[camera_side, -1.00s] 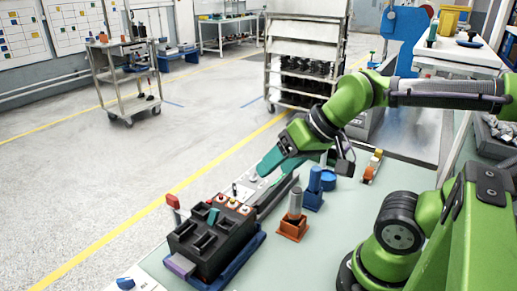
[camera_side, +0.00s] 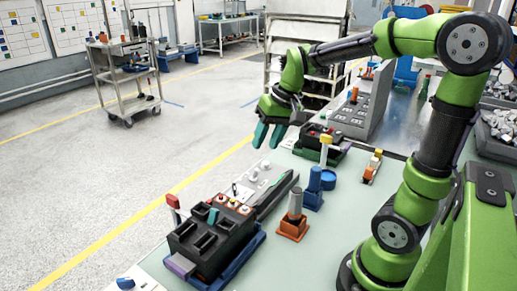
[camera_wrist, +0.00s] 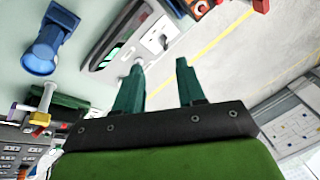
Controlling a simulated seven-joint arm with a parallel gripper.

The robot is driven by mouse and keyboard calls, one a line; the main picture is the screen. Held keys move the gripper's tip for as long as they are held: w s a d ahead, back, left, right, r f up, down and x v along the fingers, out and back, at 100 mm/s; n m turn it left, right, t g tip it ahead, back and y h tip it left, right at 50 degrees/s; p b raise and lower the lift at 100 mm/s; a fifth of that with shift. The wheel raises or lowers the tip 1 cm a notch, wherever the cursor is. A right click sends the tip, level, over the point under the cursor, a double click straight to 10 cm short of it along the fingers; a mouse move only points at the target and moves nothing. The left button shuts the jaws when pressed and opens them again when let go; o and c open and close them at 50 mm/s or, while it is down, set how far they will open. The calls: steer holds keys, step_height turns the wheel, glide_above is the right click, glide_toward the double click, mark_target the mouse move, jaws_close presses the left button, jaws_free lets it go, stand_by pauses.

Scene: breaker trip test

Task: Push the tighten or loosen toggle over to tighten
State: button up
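A white panel (camera_side: 246,192) lies on the bench beside a long dark-grey housing (camera_side: 276,196). A small dark toggle lever (camera_side: 234,188) stands up from it, and pale rounded knobs (camera_side: 264,166) sit at its far end. In the wrist view the panel (camera_wrist: 150,28) shows the dark lever (camera_wrist: 165,41). I cannot read its labels or tell which side it leans to. My gripper (camera_side: 270,134) hangs above and beyond the panel's far end, with its green fingers pointing down. In the wrist view my gripper (camera_wrist: 160,67) is open, with nothing between the fingers.
A black slotted box in a blue tray (camera_side: 215,265) stands near the panel, with a red-topped post (camera_side: 173,203) beside it. An orange holder (camera_side: 293,228) and blue cylinder holder (camera_side: 314,190) stand to the right. A grey console (camera_side: 362,105) is at the back.

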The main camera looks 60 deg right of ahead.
mark_target(259, 170)
steer(key=shift+w+d+f+n+g+y, duration=0.25)
steer(key=shift+w+d+f+n+g, duration=0.45)
steer(key=shift+w+d, duration=1.65)
steer(key=shift+w+d+f+n+g+y, duration=0.25)
steer(key=shift+w+d+f+n+g, duration=0.65)
steer(key=shift+d, duration=2.65)
steer(key=shift+m, duration=0.3)
steer(key=x, duration=1.5)
steer(key=shift+w+a+f, duration=0.1)
steer(key=shift+w+a, duration=0.1)
steer(key=shift+w, duration=0.2)
jaws_close()
